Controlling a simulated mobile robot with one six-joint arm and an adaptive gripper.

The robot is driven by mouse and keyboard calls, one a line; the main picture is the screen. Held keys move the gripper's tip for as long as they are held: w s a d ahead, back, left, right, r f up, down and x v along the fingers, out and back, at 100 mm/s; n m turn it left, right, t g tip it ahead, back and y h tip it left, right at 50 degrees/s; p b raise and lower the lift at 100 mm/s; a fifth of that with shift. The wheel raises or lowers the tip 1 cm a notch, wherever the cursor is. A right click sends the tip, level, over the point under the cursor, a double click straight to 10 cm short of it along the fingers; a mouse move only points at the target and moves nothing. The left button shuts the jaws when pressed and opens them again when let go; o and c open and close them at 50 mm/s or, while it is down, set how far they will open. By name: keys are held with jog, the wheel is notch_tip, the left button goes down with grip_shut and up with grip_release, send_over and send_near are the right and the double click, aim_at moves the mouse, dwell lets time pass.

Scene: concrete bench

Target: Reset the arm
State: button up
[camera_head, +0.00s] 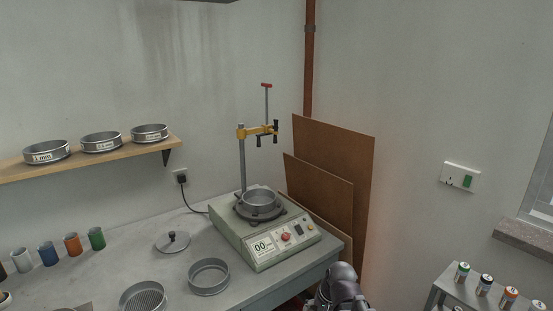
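Part of my arm (340,288) shows at the bottom edge, just right of the bench corner. It is dark grey and rounded, and only the upper part of it is in view. My gripper is not in view, so its state and anything in it are hidden. The arm part stands below and to the right of the sieve shaker (262,225), apart from it in the picture.
The shaker holds a sieve (259,203) under a yellow clamp (258,131). A lid (173,241) and sieves (208,276) (143,298) lie on the bench (110,262). Brown boards (340,165) lean behind. A shelf (95,160) is left; a small rack (455,284) is right.

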jog(key=s+d+r+n+g+h+p, duration=0.2)
jog(key=s+d+n, duration=0.1)
jog(key=s+d, duration=0.2)
jog(key=shift+h, duration=0.3)
